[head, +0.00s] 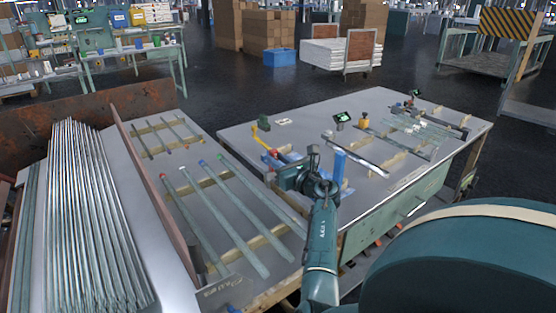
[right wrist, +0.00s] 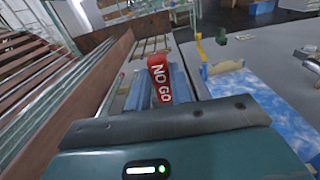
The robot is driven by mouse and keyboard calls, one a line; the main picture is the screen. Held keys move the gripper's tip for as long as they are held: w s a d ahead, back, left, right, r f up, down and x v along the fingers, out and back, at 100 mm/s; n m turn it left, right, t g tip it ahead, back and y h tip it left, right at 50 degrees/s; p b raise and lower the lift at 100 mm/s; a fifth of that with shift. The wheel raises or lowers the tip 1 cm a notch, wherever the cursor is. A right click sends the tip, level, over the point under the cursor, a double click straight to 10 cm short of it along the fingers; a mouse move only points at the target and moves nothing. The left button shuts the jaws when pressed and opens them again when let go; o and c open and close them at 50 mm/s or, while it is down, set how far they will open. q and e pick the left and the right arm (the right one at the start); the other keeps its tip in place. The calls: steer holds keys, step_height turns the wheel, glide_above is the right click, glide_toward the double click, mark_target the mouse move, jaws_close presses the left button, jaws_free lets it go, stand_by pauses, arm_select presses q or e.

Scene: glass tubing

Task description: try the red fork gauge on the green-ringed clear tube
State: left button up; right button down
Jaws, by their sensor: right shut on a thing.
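The red fork gauge, marked NO GO (right wrist: 158,78), stands between the fingers of my right gripper (right wrist: 158,98) in the right wrist view. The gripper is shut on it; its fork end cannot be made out. In the head view my right gripper (head: 281,171) is over the left edge of the main table, with a bit of red showing at its tip. The green-ringed clear tube (head: 258,194) lies on wooden strips to the left, the rightmost of several long tubes with coloured ends. The gripper is to the right of its ringed far end and apart from it. My left gripper is not in view.
Red-, white- and blue-ended tubes (head: 237,198) lie beside the green one. A rusty upright plate (head: 150,185) divides them from bundled tubes (head: 85,220).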

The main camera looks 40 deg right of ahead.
steer(key=shift+s, duration=0.15)
